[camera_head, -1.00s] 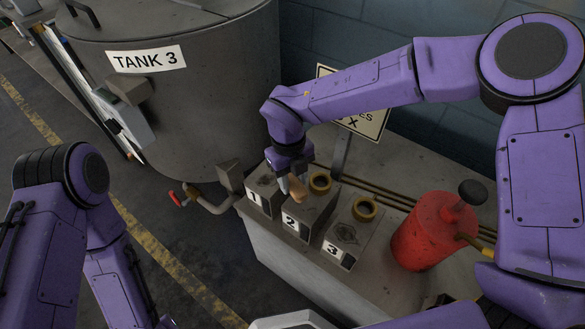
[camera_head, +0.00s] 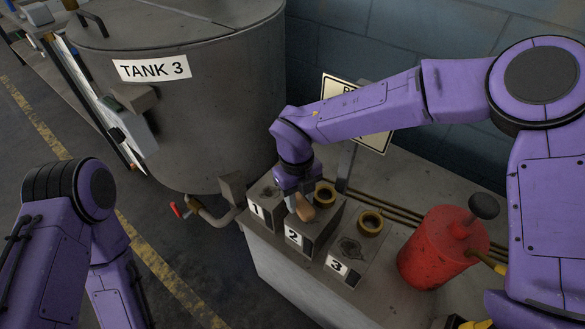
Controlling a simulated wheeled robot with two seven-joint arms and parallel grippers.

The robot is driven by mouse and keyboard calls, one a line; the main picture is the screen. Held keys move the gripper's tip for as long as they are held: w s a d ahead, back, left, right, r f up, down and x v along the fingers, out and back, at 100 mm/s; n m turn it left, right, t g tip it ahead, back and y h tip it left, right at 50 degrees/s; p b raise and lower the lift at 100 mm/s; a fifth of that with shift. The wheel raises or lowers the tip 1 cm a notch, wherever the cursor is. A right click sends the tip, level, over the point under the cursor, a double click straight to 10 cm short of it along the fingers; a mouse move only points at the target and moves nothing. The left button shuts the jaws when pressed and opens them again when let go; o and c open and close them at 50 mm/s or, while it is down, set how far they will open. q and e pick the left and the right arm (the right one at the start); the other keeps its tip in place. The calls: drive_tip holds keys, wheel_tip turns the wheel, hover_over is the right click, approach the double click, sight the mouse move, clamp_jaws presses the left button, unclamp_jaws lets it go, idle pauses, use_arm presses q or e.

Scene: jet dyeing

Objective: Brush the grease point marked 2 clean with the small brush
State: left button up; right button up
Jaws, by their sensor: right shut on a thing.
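Three grease points stand in a row on a grey ledge, labelled 1 (camera_head: 257,211), 2 (camera_head: 293,237) and 3 (camera_head: 337,266). My right gripper (camera_head: 296,192) points down over the block marked 2 and is shut on the small brush (camera_head: 304,209). Only the brush's tan wooden part shows; its bristles cannot be made out. The top of block 2 is largely hidden by the gripper and brush, so I cannot tell whether they touch. My left arm is at the left edge, and its gripper is not in view.
Brass rings (camera_head: 325,194) and (camera_head: 370,223) sit behind the blocks. A red grease canister (camera_head: 440,248) with a black knob stands to the right. Tank 3 (camera_head: 190,110) rises behind left, with a red-handled valve (camera_head: 177,209) low on it. A sign (camera_head: 372,142) stands behind my right arm.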

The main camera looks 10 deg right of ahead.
drive_tip(key=shift+w+a+r, duration=0.1)
drive_tip(key=shift+w+a, duration=0.1)
drive_tip(key=shift+a, duration=0.05)
drive_tip(key=shift+w+a+r+p, duration=0.1)
drive_tip(key=shift+w+r+p, duration=0.05)
drive_tip(key=shift+r+p, duration=0.4)
drive_tip(key=shift+w+a+r+p, duration=0.1)
drive_tip(key=shift+w+r+p, duration=0.05)
drive_tip(key=shift+r+p, duration=0.4)
drive_tip(key=shift+s+d+r+p, duration=0.1)
drive_tip(key=shift+s+r+p, duration=0.15)
drive_tip(key=shift+r+p, duration=0.5)
wheel_tip(320, 180, up, 2)
drive_tip(key=shift+w+r+p, duration=0.1)
drive_tip(key=shift+r+p, duration=0.05)
drive_tip(key=shift+p, duration=0.85)
drive_tip(key=shift+r+p, duration=0.9)
drive_tip(key=shift+r, duration=0.15)
drive_tip(key=shift+f, duration=0.1)
